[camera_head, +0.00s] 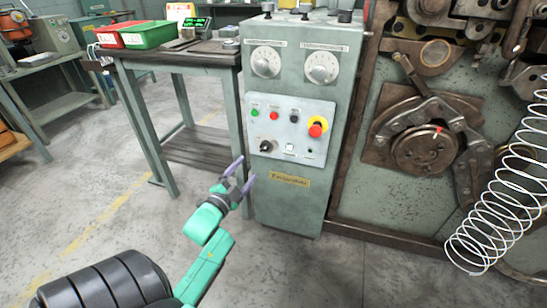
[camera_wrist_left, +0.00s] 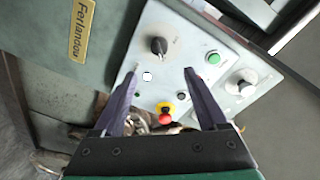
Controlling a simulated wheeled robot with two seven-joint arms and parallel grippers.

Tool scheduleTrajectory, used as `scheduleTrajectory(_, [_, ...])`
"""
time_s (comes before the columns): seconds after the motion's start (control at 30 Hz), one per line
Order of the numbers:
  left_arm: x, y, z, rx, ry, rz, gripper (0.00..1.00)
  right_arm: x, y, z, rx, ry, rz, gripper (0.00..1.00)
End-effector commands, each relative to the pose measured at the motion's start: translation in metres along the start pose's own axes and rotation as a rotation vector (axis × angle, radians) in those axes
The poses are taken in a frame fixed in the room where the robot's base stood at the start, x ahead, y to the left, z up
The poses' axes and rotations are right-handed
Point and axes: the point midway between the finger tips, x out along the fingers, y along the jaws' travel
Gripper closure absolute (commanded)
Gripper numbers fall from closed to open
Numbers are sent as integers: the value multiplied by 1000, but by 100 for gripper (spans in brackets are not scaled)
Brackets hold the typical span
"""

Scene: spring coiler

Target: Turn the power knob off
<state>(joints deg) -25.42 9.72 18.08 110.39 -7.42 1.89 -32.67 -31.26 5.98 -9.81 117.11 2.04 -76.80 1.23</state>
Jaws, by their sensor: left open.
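The black rotary knob (camera_head: 266,146) sits at the lower left of the light grey control panel (camera_head: 270,116) on the green cabinet. It also shows in the left wrist view (camera_wrist_left: 158,46), beyond the fingertips and roughly between their lines. Its exact turn position is too small to tell. My left gripper (camera_head: 243,172) is open and empty, in front of the cabinet, below and left of the knob and apart from it. In the left wrist view the two purple fingers (camera_wrist_left: 161,75) stand wide apart. My right gripper is not in view.
The panel also has a green button (camera_head: 255,113), a red button (camera_head: 274,115) and a red-yellow emergency stop (camera_head: 317,127). Two white dials (camera_head: 266,61) sit above. A workbench (camera_head: 180,52) stands left, the coiler machine (camera_head: 430,150) and a wire spring (camera_head: 500,200) right.

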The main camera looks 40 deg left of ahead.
Motion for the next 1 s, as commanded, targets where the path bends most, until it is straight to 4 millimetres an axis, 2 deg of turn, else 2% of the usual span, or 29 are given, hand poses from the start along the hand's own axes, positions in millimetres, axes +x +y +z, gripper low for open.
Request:
scheduleTrajectory(0.2, [60, 2, 1, -1, 3, -4, 25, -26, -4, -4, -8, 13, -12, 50])
scheduleTrajectory(0.4, [106, 2, 1, -3, 1, -2, 25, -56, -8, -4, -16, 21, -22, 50])
scheduleTrajectory(0.53, [119, 2, 1, -3, -1, 1, 25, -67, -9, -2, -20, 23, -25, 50])
scheduleTrajectory(0.77, [121, 2, 0, -3, -2, 2, 25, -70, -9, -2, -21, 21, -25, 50])
scheduleTrajectory(0.8, [121, 2, 0, -3, -2, 2, 29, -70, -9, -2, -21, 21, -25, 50])
scheduleTrajectory(0.87, [121, 2, 0, -3, -2, 2, 52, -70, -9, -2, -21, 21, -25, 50])
scheduleTrajectory(0.9, [121, 2, 0, -3, -2, 2, 67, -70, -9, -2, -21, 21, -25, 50])
scheduleTrajectory(1.0, [121, 2, 0, -3, -1, 2, 100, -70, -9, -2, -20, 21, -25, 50])
